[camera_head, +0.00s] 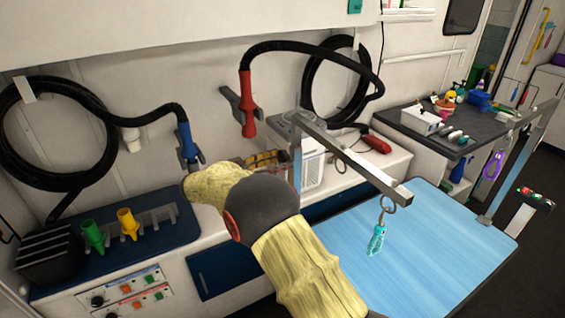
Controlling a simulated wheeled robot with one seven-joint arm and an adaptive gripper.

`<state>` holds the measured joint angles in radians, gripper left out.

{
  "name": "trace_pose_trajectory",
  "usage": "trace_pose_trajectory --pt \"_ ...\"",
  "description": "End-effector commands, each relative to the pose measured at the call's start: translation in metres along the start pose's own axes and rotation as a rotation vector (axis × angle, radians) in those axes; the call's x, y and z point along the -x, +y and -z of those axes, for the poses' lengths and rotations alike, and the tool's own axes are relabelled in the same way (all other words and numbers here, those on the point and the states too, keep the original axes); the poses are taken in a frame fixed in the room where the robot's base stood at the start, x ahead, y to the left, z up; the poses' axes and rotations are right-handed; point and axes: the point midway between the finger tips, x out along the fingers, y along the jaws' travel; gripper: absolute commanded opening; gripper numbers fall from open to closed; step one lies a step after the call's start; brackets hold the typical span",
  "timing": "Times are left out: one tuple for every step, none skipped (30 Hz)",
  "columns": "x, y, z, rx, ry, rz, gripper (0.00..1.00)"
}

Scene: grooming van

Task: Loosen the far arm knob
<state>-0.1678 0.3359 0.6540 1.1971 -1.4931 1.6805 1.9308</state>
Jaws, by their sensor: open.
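The blue grooming table (440,255) carries two grey metal arms. The left arm (350,155) has a bar reaching toward me, with a turquoise item (377,240) hanging from a ring at its end. The right, farther arm (508,178) rises from the table's right edge, with a purple loop (492,165) hanging beside it. I cannot make out a knob on either arm. My own arm crosses the middle of the view and bends left, toward the wall counter. My gripper does not show beyond the last yellow link.
A blue nozzle (186,141) and a red nozzle (247,108) hang on hoses at the wall. Green (94,236) and yellow (128,224) nozzles stand on the left counter. A dark-topped cabinet (440,143) with bottles stands behind the table. Floor shows at right.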

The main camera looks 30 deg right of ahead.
Motion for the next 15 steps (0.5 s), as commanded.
trace_pose_trajectory --pt "-0.0058 0.0003 -0.0006 -0.001 0.0 -0.001 0.67" --pt "-0.0084 0.0003 -0.0004 -0.001 0.0 -0.001 0.67" --pt "-0.0111 0.0003 -0.0002 0.0 0.0 -0.001 0.67" --pt "-0.0126 0.0002 -0.0001 0.0 0.0 0.0 0.67" --pt "-0.0137 0.0001 0.0 0.0 0.0 0.0 0.67" --pt "-0.0147 0.0 0.0001 0.0 0.0 0.001 0.67" --pt "-0.0151 0.0 0.0002 0.0 0.0 0.001 0.67" --pt "-0.0153 0.0 0.0003 0.0 0.0 0.001 0.67" --pt "-0.0154 0.0 0.0004 0.001 0.001 0.001 0.67" --pt "-0.0154 0.0 0.0004 0.001 0.0 0.001 0.67" --pt "-0.0153 0.0 0.0004 0.001 0.0 0.001 0.67" --pt "-0.0153 0.0 0.0004 0.001 0.0 0.001 0.67" --pt "-0.0153 0.0 0.0004 0.001 0.0 0.001 0.67" --pt "-0.0152 0.0 0.0004 0.001 0.0 0.001 0.66" --pt "-0.0152 0.0 0.0004 0.001 0.0 0.001 0.64"
